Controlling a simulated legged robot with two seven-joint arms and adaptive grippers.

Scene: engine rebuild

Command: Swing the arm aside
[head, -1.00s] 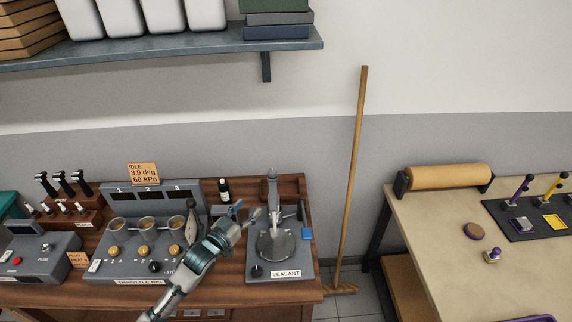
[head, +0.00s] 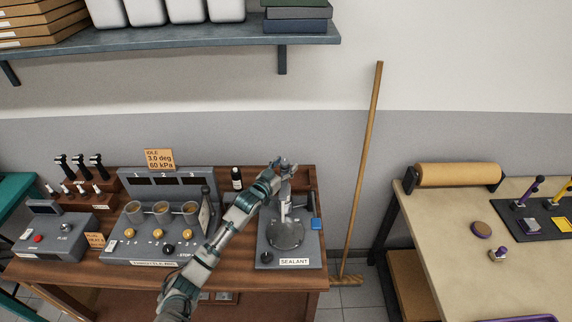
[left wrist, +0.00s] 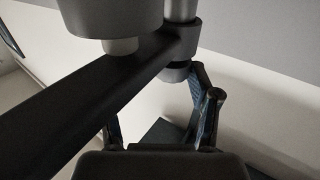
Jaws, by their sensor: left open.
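The sealant stand (head: 268,255) is a grey unit on the wooden bench, with a round plate (head: 286,234) and an upright post behind it. In the left wrist view its swing arm (left wrist: 90,95) is a dark bar joined to a metal post (left wrist: 181,45). A grey cylinder (left wrist: 112,15) sits on the bar. My left gripper (head: 283,165) is open at the top of the stand and partly hides it. In the left wrist view the fingers (left wrist: 155,110) are apart near the bar, close to its post end; I cannot tell whether they touch it. My right gripper is not in view.
Left of the stand are a dark bottle (head: 237,178) and a throttle rig (head: 160,230) with a lever (head: 205,212). A broom (head: 362,170) leans on the wall. A shelf (head: 200,45) is above.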

